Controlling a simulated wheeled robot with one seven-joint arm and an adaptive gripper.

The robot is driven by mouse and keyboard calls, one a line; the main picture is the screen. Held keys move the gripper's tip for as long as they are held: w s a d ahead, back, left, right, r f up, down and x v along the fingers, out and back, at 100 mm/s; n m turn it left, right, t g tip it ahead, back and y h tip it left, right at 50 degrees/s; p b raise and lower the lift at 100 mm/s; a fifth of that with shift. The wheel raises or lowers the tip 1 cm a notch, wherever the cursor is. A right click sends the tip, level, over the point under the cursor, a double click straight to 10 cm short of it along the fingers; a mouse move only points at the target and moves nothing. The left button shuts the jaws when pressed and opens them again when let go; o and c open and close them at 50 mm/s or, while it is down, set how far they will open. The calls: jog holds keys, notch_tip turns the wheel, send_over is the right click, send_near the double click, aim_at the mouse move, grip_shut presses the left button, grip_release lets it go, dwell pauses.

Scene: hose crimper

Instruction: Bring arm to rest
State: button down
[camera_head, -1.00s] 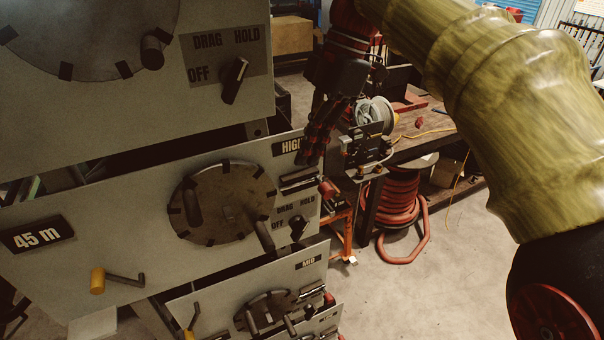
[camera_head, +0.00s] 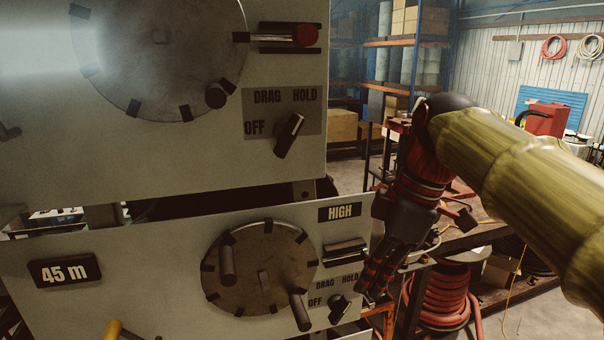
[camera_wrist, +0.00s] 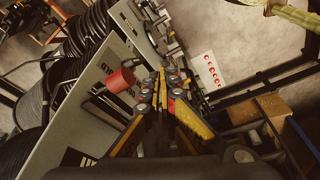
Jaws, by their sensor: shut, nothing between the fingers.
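My gripper (camera_head: 375,280) hangs below my arm in the head view, just right of the panel marked HIGH (camera_head: 150,245). Its fingers point down and are shut, with nothing between them. In the wrist view my gripper (camera_wrist: 168,85) shows its fingers together, with the grey panels beside and beyond them. My arm has a yellow-green cover and reaches in from the right of the head view. Whether the gripper touches the panel's edge cannot be told.
The upper panel has a DRAG, HOLD, OFF switch (camera_head: 289,135) and a red-ended lever (camera_head: 305,35). The HIGH panel carries a round dial (camera_head: 262,265) with handles. A workbench and a coiled red hose (camera_head: 445,295) stand behind the gripper. Shelves (camera_head: 410,40) are further back.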

jog(key=s+d+f+m+t+h+b, duration=0.1)
jog(key=s+f+m+b, duration=0.3)
jog(key=f, duration=0.8)
jog(key=s+d+f+m+t+h+b, duration=0.1)
jog(key=f+m+b, duration=0.5)
jog(key=f, duration=0.7)
jog(key=s+d+f+m+t+b, duration=0.2)
jog(key=s+d+f+m+b, duration=0.2)
jog(key=f, duration=0.9)
jog(key=s+m+b, duration=0.1)
jog(key=s+b, duration=0.2)
jog(key=b, duration=0.2)
jog(key=shift+d+f+t+h, duration=0.25)
jog(key=shift+d+t+h, duration=0.05)
jog(key=shift+t+h, duration=0.1)
jog(key=c, duration=2.6)
grip_release()
